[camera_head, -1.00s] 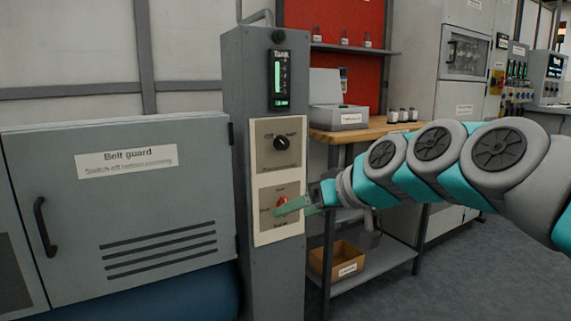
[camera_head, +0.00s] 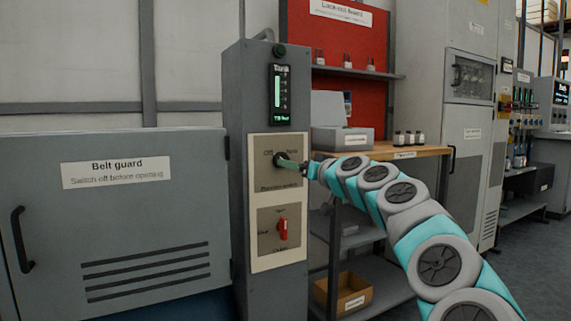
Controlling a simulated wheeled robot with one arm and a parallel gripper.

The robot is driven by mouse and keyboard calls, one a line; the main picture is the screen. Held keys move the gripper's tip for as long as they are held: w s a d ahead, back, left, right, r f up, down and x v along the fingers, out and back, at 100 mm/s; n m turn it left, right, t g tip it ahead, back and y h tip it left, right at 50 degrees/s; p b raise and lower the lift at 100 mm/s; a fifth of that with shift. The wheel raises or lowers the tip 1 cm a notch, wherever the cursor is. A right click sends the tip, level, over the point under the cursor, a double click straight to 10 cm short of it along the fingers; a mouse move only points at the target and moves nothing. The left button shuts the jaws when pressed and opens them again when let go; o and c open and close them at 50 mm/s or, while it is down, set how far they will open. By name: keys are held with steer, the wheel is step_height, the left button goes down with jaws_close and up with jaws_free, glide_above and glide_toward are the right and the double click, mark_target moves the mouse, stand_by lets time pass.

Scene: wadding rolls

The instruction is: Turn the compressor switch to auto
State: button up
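The grey post (camera_head: 236,190) carries an upper switch plate (camera_head: 262,182) with a black round knob (camera_head: 280,157). "Off" is printed at the plate's upper left, and what looks like "Auto" at its upper right. My gripper (camera_head: 287,163) reaches in from the right with its fingertips at the knob, hiding part of it. The knob's pointer direction is not clear. I cannot tell whether the fingers are closed on it. Below, a red handle (camera_head: 283,229) stands upright on a second plate (camera_head: 265,247), with nothing touching it.
A lit tank gauge (camera_head: 279,95) is above the switches. The belt guard cabinet (camera_head: 115,225) is shut on the left. A wooden-topped bench (camera_head: 405,153) with a grey box (camera_head: 343,138) and small bottles stands behind my arm. A cardboard box (camera_head: 343,295) sits on its lower shelf.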

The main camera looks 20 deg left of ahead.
steer(key=shift+p+x, duration=0.8)
steer(key=shift+x, duration=2.05)
steer(key=shift+c, duration=0.3)
jaws_close()
